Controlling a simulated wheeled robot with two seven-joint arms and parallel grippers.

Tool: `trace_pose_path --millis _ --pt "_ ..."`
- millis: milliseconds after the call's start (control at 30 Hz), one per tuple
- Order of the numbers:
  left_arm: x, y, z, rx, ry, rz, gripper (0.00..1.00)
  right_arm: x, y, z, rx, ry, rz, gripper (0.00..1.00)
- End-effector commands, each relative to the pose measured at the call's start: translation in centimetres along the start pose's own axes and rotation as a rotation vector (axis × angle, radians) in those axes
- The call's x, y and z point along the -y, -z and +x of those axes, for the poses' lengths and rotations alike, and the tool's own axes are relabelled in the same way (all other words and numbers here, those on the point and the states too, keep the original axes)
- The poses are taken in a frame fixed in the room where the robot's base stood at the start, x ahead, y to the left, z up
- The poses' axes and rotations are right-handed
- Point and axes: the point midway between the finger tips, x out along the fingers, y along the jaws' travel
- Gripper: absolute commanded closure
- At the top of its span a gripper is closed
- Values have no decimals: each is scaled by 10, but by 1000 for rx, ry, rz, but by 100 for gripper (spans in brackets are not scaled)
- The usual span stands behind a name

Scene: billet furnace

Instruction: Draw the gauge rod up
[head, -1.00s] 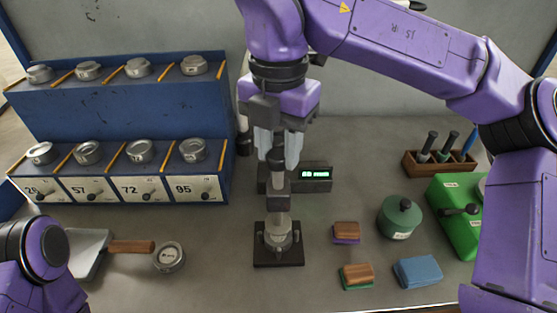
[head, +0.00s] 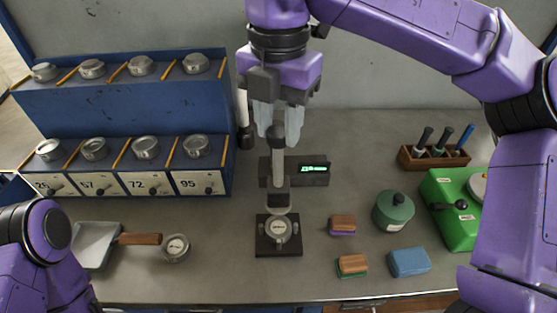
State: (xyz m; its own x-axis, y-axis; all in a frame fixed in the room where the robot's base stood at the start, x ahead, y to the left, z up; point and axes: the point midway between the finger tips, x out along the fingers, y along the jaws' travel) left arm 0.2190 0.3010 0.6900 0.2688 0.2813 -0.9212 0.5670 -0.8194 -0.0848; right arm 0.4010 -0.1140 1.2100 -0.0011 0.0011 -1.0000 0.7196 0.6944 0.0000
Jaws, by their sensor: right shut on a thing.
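The gauge stands mid-bench, with a black square base (head: 262,246) and a box with a lit green display (head: 314,167). Its gauge rod (head: 278,160) is a grey upright rod passing through a dark holder. A round metal disc (head: 279,227) with a pale label lies on the base, its top face now showing below the holder. My right gripper (head: 278,122) comes down from above and is shut on the rod's upper part; its fingers hide the rod's top. My left arm shows at the lower left, but its gripper is out of view.
A blue rack (head: 120,110) with several metal discs and numbered drawers stands at left. A pan (head: 97,246) and a loose disc (head: 175,248) lie before it. At right are a green pot (head: 394,211), small blocks (head: 343,224), a blue block (head: 409,261), a green box (head: 447,215) and a tool holder (head: 434,158).

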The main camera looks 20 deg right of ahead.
Motion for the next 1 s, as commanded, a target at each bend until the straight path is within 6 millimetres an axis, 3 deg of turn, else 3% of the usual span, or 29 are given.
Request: trace_pose_path --millis 67,100,133,167,467,1000 --pt "0 2 -5 0 0 0 57 0 1 -7 -1 0 0 82" --pt "0 1 -2 0 0 0 57 0 1 -4 -1 0 0 50" --pt "0 1 -2 0 0 0 57 0 1 -4 -1 0 0 40" --pt "0 1 -2 0 0 0 57 0 1 -4 -1 0 0 36" --pt "0 1 -3 0 0 0 57 0 0 -5 0 0 1 36" --pt "3 16 -38 0 0 0 57 0 0 -55 0 0 1 36"
